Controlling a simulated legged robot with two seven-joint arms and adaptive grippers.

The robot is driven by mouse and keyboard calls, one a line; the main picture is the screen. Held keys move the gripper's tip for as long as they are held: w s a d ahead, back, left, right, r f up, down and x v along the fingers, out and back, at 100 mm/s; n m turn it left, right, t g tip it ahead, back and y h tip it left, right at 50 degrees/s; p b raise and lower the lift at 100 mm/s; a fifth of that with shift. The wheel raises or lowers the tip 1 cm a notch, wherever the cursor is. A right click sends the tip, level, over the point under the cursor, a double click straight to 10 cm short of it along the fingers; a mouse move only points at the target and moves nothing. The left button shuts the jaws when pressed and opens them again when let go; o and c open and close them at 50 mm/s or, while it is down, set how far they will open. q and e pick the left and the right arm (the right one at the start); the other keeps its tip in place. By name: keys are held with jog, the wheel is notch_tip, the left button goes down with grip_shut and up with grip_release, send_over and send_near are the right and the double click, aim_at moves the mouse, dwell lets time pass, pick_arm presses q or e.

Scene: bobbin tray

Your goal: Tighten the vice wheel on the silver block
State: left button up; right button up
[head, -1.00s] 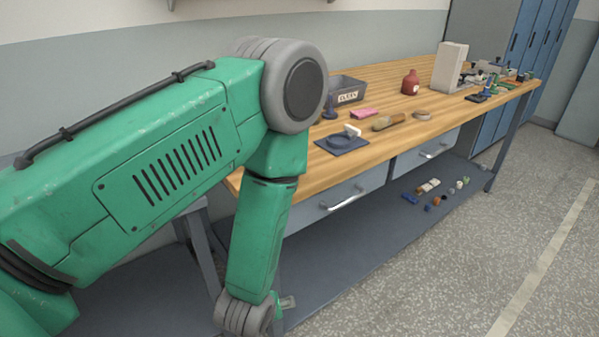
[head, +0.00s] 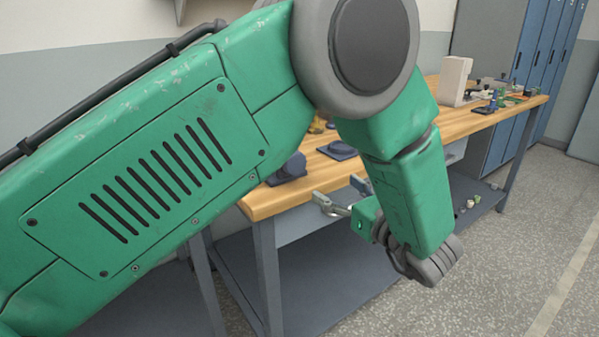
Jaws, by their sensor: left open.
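A dark blue vice-like body (head: 288,168) sits on the near left corner of the wooden bench, partly covered by my left arm. I cannot make out its wheel or a silver block. My left gripper (head: 328,204) is open, with its grey fingers in front of the bench's front edge, to the right of and lower than the blue body. It appears empty and apart from it. My right gripper is not in view.
The wooden bench (head: 262,203) runs back to the right. A flat dark blue piece (head: 338,150) lies on it. A pale upright block (head: 454,82) and several small items stand at the far end. My left arm hides the middle of the bench. Open floor lies to the right.

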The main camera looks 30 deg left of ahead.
aim_at(299, 164)
pick_arm(q)
jog(key=shift+n+g, duration=0.3)
jog(key=shift+n, duration=0.5)
jog(key=x, duration=1.1)
jog(key=shift+a+r, duration=0.25)
jog(key=shift+a, duration=0.2)
jog(key=shift+w+a, duration=0.3)
jog(key=shift+a, duration=0.3)
jog(key=shift+w+a, duration=0.1)
jog(key=shift+a, duration=0.7)
jog(key=shift+d+f, duration=0.1)
jog(key=shift+d, duration=0.05)
jog(key=c, duration=1.2)
